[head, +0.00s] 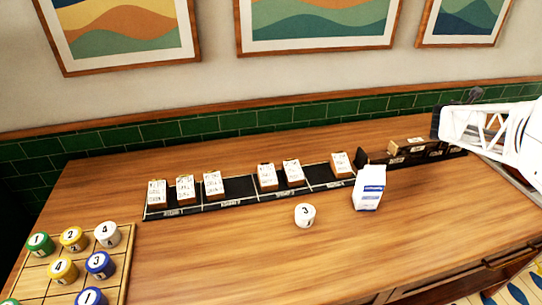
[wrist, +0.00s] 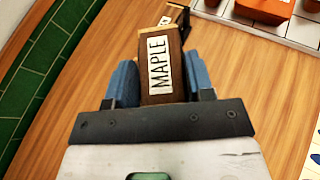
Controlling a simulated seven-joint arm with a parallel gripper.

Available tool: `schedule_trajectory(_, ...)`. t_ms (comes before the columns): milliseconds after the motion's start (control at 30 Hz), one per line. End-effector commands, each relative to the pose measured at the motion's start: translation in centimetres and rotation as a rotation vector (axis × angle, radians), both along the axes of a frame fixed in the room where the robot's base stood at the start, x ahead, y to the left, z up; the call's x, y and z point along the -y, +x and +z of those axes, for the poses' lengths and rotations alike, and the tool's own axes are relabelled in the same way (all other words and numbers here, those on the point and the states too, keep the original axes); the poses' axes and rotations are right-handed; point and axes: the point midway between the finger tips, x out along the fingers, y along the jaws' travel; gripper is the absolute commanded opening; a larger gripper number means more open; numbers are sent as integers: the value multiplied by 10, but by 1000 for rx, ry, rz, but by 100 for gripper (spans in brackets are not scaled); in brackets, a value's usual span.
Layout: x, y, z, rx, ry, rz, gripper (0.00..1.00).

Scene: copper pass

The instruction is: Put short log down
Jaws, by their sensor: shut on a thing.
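In the wrist view my gripper (wrist: 161,80) has its two blue fingers on either side of a brown wooden log (wrist: 173,42). The log carries a white label reading MAPLE, and the gripper is shut on it. The near end of the log is hidden between the fingers. Wood tabletop shows around it; I cannot tell whether the log touches anything below. In the head view a white part of my arm reaches in at the right edge, and the fingers cannot be made out. A light wooden piece (head: 410,146) lies on a dark rack (head: 376,158) at the right.
A black sectioned strip (head: 240,203) holds several labelled blocks. A wooden board (head: 122,262) with coloured tokens is at lower left. An orange block (wrist: 264,8) sits on a white grid.

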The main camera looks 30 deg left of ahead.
Motion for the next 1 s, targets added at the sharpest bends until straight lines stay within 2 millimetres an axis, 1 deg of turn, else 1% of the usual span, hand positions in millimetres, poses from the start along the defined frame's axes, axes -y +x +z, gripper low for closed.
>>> schedule_trajectory(133,11,0,0,3,1,48,23)
schedule_trajectory(300,16,0,-3,2,1,118,23)
schedule_trajectory(433,17,0,-5,3,1,179,23)
schedule_trajectory(533,12,0,-7,2,1,235,23)
schedule_trajectory(667,0,0,-9,2,1,317,23)
schedule_trajectory(767,-14,0,-10,1,1,380,23)
schedule_trajectory(867,-31,-1,-12,0,2,449,23)
schedule_trajectory(1000,-62,-2,-12,0,1,554,23)
